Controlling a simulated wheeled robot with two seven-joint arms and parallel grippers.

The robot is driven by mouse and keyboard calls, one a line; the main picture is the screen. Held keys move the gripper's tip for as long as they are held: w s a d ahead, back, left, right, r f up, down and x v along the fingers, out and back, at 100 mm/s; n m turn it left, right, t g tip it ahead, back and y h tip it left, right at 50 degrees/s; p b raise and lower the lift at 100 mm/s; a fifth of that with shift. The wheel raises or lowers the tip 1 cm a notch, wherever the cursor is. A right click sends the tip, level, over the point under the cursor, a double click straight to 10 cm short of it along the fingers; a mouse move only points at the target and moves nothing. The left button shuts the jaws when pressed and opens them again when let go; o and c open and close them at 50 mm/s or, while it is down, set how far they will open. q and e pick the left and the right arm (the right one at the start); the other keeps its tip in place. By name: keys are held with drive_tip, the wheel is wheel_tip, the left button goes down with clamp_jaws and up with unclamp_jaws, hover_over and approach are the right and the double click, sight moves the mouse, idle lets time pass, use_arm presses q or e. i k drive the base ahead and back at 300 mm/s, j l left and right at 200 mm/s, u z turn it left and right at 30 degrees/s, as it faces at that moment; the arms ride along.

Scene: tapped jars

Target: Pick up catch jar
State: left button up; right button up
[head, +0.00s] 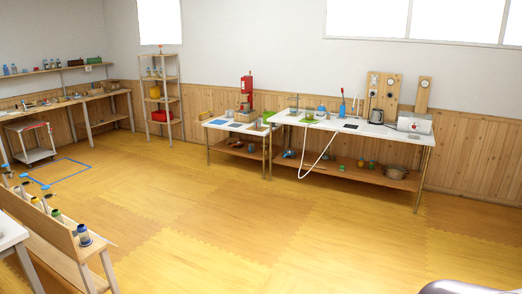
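I cannot tell for sure which vessel is the catch jar. A small jar with a blue band (83,236) stands at the near end of a wooden rack (66,241) at the lower left. Several small jars or taps with coloured parts stand in a row along this rack, too small to make out well. More small jars (14,69) stand on the far left wall shelf. Neither of my grippers is in view.
A trolley (32,142) and a shelf unit (160,85) stand farther left. The middle floor is clear.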

sight(293, 109)
drive_tip(key=i+l+z, duration=0.2)
drive_tip(key=i, duration=0.4)
drive_tip(key=i+z, duration=0.2)
drive_tip(key=i, duration=0.4)
drive_tip(key=i+j+z, duration=0.2)
drive_tip(key=i, duration=0.4)
drive_tip(key=i+z, duration=0.15)
drive_tip(key=i, duration=0.45)
drive_tip(key=i+j+z, duration=0.2)
drive_tip(key=i, duration=0.35)
drive_tip(key=i+j+u, duration=0.15)
drive_tip(key=i+u, duration=0.15)
drive_tip(key=i, duration=0.3)
drive_tip(key=i+u, duration=0.3)
drive_tip(key=i, duration=0.3)
drive_tip(key=i+l+u, duration=0.15)
drive_tip(key=i+u, duration=0.15)
drive_tip(key=i, duration=0.3)
drive_tip(key=i+l+u, duration=0.3)
drive_tip(key=i, duration=0.25)
drive_tip(key=i+j, duration=0.1)
drive_tip(key=i, duration=0.65)
drive_tip(key=i+j+z, duration=0.1)
drive_tip(key=i, duration=0.6)
drive_tip(key=i+j, duration=0.2)
drive_tip(key=i, duration=0.55)
